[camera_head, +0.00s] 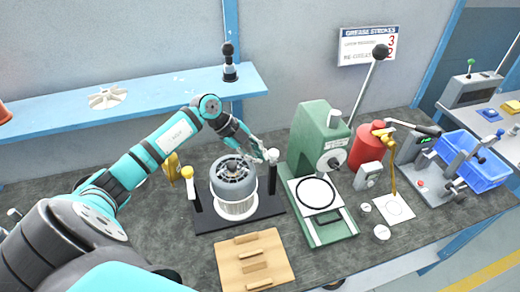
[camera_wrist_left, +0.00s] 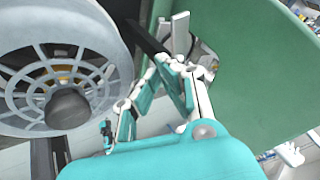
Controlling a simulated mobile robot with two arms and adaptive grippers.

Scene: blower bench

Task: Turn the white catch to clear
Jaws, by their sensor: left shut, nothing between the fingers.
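The white catch (camera_head: 272,155) stands on a post at the right side of the grey blower (camera_head: 232,176), which sits on a dark base plate (camera_head: 212,222). In the left wrist view a white upright piece (camera_wrist_left: 180,34), apparently the catch, is just beyond the fingertips. My left gripper (camera_head: 259,150) is shut and empty, close beside the catch on its left. I cannot tell whether they touch. The wrist view shows my gripper (camera_wrist_left: 176,66) between the blower's fan grille (camera_wrist_left: 60,85) and the green machine. A yellow-topped catch (camera_head: 188,173) stands at the blower's left.
The green machine (camera_head: 318,137) stands close to the right of the catch. A wooden board (camera_head: 270,250) lies in front. A red can (camera_head: 367,146), a blue crate (camera_head: 487,170) and small tools are further right. A blue shelf (camera_head: 160,98) runs behind my arm.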

